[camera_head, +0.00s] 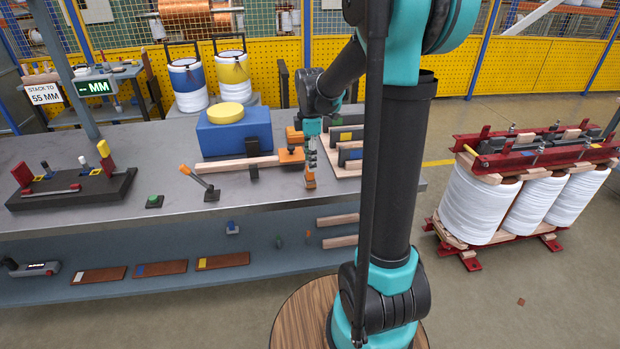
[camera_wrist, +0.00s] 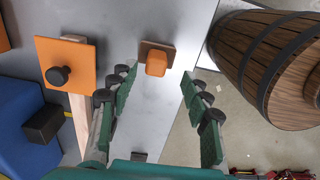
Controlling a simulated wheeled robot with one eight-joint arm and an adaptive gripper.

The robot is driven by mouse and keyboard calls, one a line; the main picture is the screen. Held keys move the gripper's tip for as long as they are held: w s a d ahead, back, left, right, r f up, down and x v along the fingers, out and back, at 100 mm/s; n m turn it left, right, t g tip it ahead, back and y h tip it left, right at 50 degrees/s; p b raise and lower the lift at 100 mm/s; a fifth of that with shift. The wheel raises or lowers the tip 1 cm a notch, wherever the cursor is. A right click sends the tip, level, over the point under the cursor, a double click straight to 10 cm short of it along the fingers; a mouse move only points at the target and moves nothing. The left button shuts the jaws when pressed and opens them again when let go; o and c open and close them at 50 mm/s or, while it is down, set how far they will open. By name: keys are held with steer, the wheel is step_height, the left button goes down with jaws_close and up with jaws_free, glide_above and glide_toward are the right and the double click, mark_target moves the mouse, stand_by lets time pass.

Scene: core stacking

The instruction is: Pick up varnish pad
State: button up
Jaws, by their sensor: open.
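A small orange block on a brown base, which fits the varnish pad (camera_head: 309,180), sits on the grey bench near its front edge. In the wrist view the pad (camera_wrist: 155,62) lies between and just beyond my fingertips. My gripper (camera_head: 310,155) points down above it; in the wrist view its two green-padded fingers (camera_wrist: 158,76) are spread wide with nothing between their pads. The pad appears apart from both fingers. The exact height gap is hard to tell.
An orange plate with a black knob (camera_wrist: 68,68) lies left of the pad, on a wooden bar (camera_head: 236,164). A blue block (camera_head: 233,133) stands behind. An orange-handled lever (camera_head: 199,183) is to the left. Wooden bars with dark blocks (camera_head: 345,160) are to the right.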

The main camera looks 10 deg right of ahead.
mark_target(310, 175)
steer(key=shift+w+f, duration=0.15)
steer(key=shift+f, duration=1.05)
steer(key=shift+w+f, duration=0.1)
steer(key=shift+f, duration=1.05)
steer(key=shift+c, duration=0.6)
jaws_close()
